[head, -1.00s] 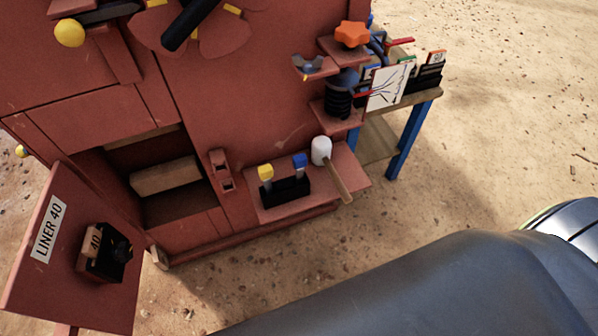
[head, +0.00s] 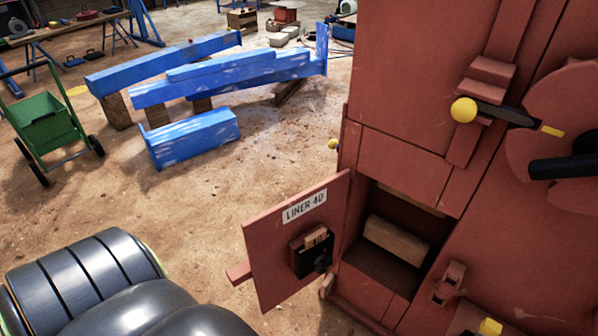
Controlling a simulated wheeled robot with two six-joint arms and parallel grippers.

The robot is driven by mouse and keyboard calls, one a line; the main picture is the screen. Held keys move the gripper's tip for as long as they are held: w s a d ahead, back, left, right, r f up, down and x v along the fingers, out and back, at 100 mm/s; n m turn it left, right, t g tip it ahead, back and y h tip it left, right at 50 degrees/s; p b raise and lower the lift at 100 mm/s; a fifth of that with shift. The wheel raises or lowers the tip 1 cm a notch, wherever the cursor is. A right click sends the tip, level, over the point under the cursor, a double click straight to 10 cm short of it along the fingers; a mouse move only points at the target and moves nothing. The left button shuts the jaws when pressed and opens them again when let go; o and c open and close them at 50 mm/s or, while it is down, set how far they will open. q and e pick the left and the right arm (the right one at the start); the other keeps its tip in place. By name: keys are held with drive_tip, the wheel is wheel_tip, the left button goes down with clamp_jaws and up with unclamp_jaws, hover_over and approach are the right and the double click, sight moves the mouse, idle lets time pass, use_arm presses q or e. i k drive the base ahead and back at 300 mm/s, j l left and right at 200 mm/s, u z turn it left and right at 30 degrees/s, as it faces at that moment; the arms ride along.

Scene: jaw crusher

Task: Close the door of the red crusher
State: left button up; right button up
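The red crusher (head: 400,165) fills the right side of the head view. Its red door (head: 265,245), labelled "LINER 40", stands swung open to the left of a dark opening (head: 385,265). A black latch block (head: 312,255) with a small wooden tag marked 40 sits on the door's face that I see. A pale wooden block (head: 396,240) lies inside the opening. A red tab (head: 238,272) sticks out past the door's left edge. A grey and black part of my arm shows at the lower left, apart from the door. Neither gripper is in view.
Blue beams (head: 190,75) and a shorter blue block (head: 192,138) lie on the sandy ground behind. A green cart (head: 45,125) stands at the left. A yellow-knobbed lever (head: 464,110) juts from the crusher. Sand left of the door is clear.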

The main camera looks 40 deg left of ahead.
sight(274, 238)
drive_tip(key=j+z, duration=0.1)
drive_tip(key=j, duration=0.35)
drive_tip(key=j+z, duration=0.15)
drive_tip(key=j, duration=0.35)
drive_tip(key=k+j+z, duration=0.1)
drive_tip(key=j, duration=0.35)
drive_tip(key=k+j+z, duration=0.15)
drive_tip(key=j, duration=0.3)
drive_tip(key=k+j+z, duration=0.1)
drive_tip(key=j, duration=0.35)
